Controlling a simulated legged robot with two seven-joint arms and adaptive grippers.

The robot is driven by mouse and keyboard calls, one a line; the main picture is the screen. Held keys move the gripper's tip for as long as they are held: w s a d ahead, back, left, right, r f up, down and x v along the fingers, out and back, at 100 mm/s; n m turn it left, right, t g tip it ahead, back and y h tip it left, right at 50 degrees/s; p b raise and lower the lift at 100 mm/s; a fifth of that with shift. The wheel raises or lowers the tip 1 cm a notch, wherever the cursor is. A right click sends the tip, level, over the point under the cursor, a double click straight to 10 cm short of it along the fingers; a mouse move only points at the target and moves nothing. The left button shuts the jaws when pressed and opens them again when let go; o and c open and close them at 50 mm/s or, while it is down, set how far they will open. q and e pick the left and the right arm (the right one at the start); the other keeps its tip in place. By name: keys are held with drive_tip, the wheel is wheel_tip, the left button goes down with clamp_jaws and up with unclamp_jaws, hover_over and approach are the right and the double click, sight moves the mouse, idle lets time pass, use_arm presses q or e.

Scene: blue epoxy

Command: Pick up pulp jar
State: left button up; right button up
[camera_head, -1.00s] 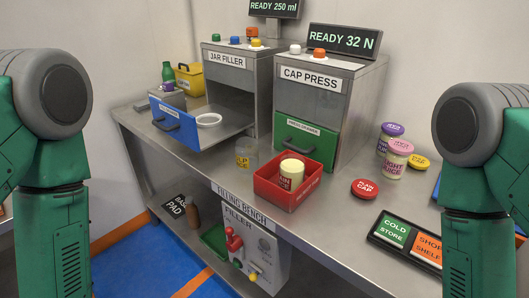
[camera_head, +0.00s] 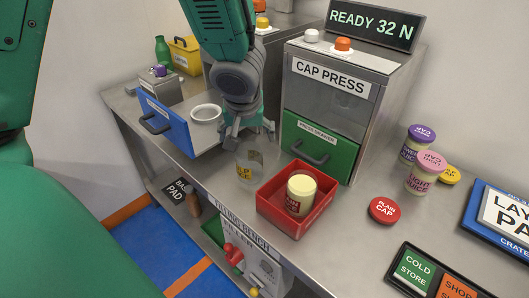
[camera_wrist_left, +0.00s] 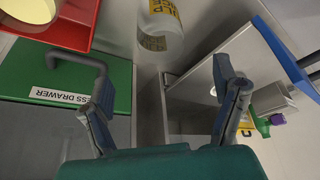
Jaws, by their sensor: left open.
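The pulp jar (camera_head: 248,168) is a clear, open-looking jar with a yellow label, standing upright on the steel bench between the blue drawer and the red tray. My left gripper (camera_head: 250,135) points down just above and behind it, open and empty, apart from the jar. In the left wrist view the jar (camera_wrist_left: 162,28) lies beyond the two spread fingers of the gripper (camera_wrist_left: 160,92), near the top edge and partly cut off. My right gripper is not in view.
The red tray (camera_head: 268,206) holds a cream jar (camera_head: 300,193). The open blue drawer (camera_head: 168,127) and the green press drawer (camera_head: 318,150) flank the gripper. The bench front edge is close.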

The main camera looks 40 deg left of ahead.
sight(249, 160)
use_arm(q)
drive_tip(key=b+x, duration=0.1)
drive_tip(key=x, duration=0.1)
drive_tip(key=b+x, duration=0.1)
drive_tip(key=x, duration=0.2)
drive_tip(key=b+x, duration=0.1)
drive_tip(key=x, duration=0.1)
drive_tip(key=shift+d+f, duration=0.25)
drive_tip(key=shift+f, duration=0.05)
drive_tip(key=b+x, duration=0.2)
drive_tip(key=x, duration=0.1)
drive_tip(key=b+x, duration=0.1)
drive_tip(key=x, duration=0.1)
drive_tip(key=shift+s+a, duration=0.25)
drive_tip(key=shift+s, duration=0.1)
drive_tip(key=shift+w+d+f+b, duration=0.1)
drive_tip(key=shift+f+b, duration=0.05)
drive_tip(key=shift+b, duration=0.15)
drive_tip(key=shift+d, duration=0.35)
drive_tip(key=shift+a, duration=0.15)
drive_tip(key=c, duration=1.3)
drive_tip(key=shift+o, duration=0.2)
drive_tip(key=shift+a, duration=0.15)
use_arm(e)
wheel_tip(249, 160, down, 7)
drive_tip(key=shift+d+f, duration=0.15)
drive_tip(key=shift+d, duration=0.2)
